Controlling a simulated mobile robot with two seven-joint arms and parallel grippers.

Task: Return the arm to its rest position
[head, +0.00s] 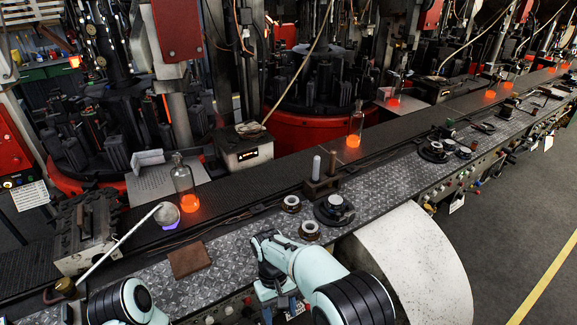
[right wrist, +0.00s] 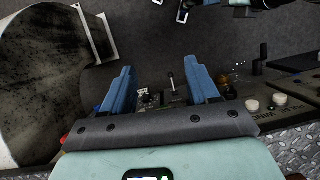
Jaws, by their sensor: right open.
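My right gripper (right wrist: 159,85) shows in the right wrist view with its two blue fingers spread wide apart. Nothing is held between the fingertips. Behind them are a dark surface and small levers and knobs of a control panel. In the head view my right arm (head: 320,280) comes in at the bottom middle, over the front edge of the metal-plated bench (head: 225,250); I cannot make out its fingers there. A part of my left arm (head: 125,303) shows at the bottom left of the head view. My left gripper is not visible.
Glass bottles with glowing orange bases, one at left (head: 183,184) and one at middle (head: 355,128), stand on the dark conveyor (head: 265,172). A ladle (head: 166,214), a brown block (head: 189,259) and ring moulds (head: 335,208) lie around the bench. A pale drum (head: 425,270) stands right of my arm.

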